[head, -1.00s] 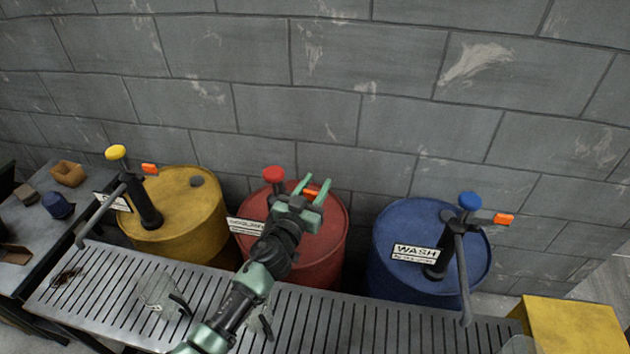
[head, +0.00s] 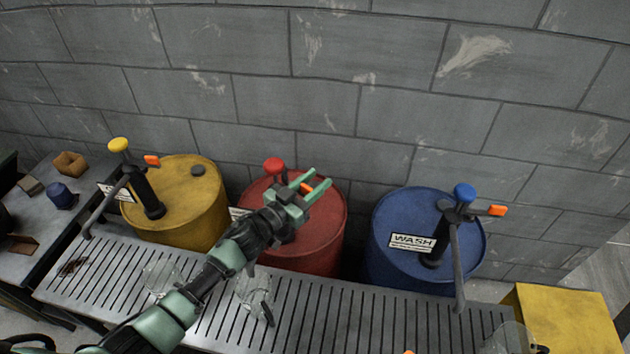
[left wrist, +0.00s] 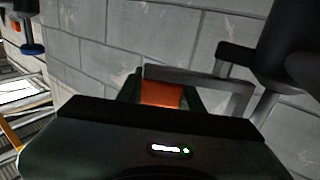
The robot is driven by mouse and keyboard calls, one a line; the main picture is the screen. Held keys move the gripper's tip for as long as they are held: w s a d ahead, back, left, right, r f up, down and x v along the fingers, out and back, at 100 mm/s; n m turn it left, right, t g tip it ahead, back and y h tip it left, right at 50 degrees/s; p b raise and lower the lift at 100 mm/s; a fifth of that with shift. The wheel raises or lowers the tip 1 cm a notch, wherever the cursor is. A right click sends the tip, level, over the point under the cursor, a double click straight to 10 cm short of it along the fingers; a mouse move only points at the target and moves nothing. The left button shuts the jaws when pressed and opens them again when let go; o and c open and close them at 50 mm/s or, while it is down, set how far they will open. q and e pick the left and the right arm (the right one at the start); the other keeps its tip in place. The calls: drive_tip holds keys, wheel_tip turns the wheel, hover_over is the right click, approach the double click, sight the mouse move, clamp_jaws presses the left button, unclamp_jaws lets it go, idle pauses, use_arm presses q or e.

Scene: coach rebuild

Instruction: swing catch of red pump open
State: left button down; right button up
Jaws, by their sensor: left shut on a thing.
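The red pump stands on the red drum (head: 330,225); its red knob (head: 273,165) shows left of my left gripper, which hides most of its body. My left gripper (head: 315,185) is over the drum and shut on the orange catch (head: 305,187), of which only a small piece shows in the head view. In the left wrist view the orange catch (left wrist: 160,93) lies between the fingers, next to a grey bar. My right gripper is not in view.
The yellow drum (head: 203,215) with its pump stands to the left, the blue drum (head: 385,265) with its pump to the right. A slatted metal bench (head: 330,320) with clear glass jugs runs in front. A block wall (head: 400,110) is close behind.

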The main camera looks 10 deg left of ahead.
use_arm(q)
drive_tip(key=c, duration=0.9)
unclamp_jaws()
drive_tip(key=shift+r, duration=0.1)
wheel_tip(320, 180, up, 20)
drive_tip(key=shift+f+p, duration=0.15)
drive_tip(key=shift+p, duration=0.95)
